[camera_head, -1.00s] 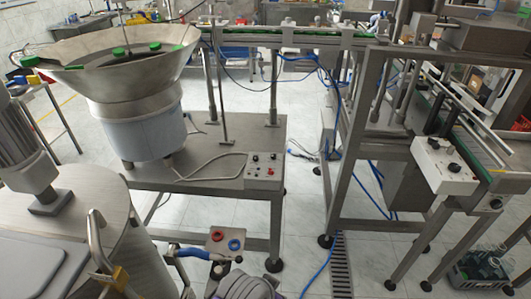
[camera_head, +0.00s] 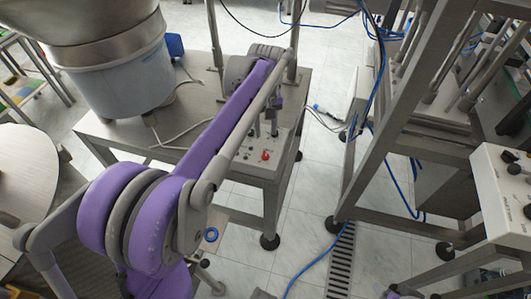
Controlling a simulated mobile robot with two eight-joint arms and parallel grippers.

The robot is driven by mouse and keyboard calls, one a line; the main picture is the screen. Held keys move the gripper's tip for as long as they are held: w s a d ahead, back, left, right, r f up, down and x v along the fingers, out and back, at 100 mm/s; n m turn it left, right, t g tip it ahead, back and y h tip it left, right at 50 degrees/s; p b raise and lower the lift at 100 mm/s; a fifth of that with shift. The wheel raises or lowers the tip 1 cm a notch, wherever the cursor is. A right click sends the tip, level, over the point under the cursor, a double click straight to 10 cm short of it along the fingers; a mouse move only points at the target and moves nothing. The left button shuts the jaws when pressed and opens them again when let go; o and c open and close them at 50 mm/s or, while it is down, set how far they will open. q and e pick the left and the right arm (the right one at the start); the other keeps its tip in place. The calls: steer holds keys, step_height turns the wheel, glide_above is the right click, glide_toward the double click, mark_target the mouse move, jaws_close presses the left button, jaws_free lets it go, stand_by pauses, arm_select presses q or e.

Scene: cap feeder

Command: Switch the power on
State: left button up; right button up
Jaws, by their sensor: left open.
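The control box (camera_head: 281,150) with a red knob (camera_head: 265,155) sits at the front right corner of the steel table, in the middle of the head view. My left gripper (camera_head: 263,125) points down over the back part of this box, its two fingers apart and nothing seen between them. My purple left forearm covers the left part of the box, so some of its switches are hidden. Whether the fingertips touch a switch I cannot tell.
The feeder bowl (camera_head: 112,80) stands on the steel table (camera_head: 105,128) at the left. A steel conveyor frame (camera_head: 365,165) and a second white control box (camera_head: 500,200) stand at the right. Blue hoses and a floor grate lie between them.

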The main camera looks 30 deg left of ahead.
mark_target(265, 153)
arm_select(q)
step_height(265, 153, down, 11)
steer(key=shift+a+r+b, duration=0.1)
steer(key=shift+b, duration=0.5)
jaws_close()
